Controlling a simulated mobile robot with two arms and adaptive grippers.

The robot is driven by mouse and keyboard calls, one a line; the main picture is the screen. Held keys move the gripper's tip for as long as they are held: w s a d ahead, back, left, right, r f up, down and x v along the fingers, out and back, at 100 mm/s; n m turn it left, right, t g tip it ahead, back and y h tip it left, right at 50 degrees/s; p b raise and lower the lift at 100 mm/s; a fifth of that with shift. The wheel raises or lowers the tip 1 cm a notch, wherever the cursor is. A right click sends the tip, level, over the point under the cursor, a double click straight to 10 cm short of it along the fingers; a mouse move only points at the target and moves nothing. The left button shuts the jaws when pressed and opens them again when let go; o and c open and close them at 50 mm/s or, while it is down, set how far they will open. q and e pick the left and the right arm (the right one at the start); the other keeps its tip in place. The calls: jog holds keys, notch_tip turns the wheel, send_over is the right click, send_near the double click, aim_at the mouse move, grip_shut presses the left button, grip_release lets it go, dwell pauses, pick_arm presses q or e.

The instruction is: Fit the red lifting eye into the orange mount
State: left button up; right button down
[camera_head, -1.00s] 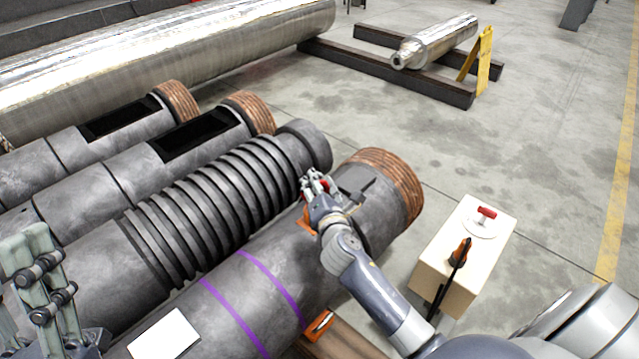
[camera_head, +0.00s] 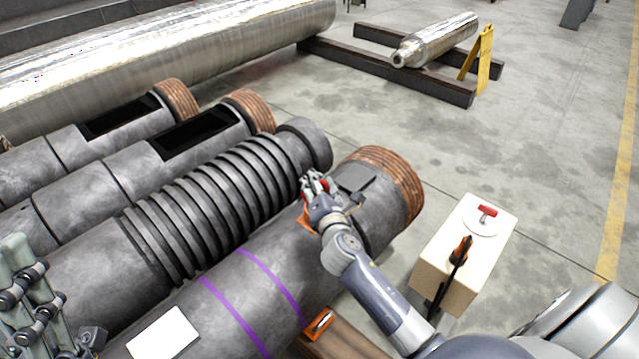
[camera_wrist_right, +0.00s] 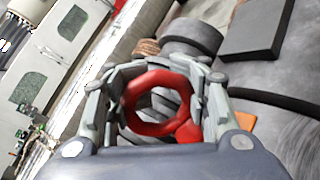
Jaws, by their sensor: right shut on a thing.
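The red lifting eye (camera_wrist_right: 128,104) is a red ring with a rounded red part at its lower right in the right wrist view. My right gripper (camera_head: 312,182) is shut on it, with fingers on both sides of the ring. In the head view only small bits of red show between the fingers. The orange mount (camera_head: 304,222) is on the near barrel, just below the right gripper and partly hidden by it. An orange edge (camera_wrist_right: 243,121) also shows in the right wrist view. I cannot tell whether the eye touches the mount. My left gripper (camera_head: 30,285) is at the lower left, over the barrels.
The near barrel (camera_head: 225,290) has purple bands and a dark raised block (camera_head: 357,186) beside the right gripper. A ribbed barrel (camera_head: 215,200) lies alongside. A pale box (camera_head: 462,255) with a red-handled item (camera_head: 487,211) stands at right. Open floor lies beyond.

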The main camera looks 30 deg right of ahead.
jog(key=c, duration=0.7)
grip_release()
jog(key=v, duration=1.2)
jog(key=shift+r, duration=0.1)
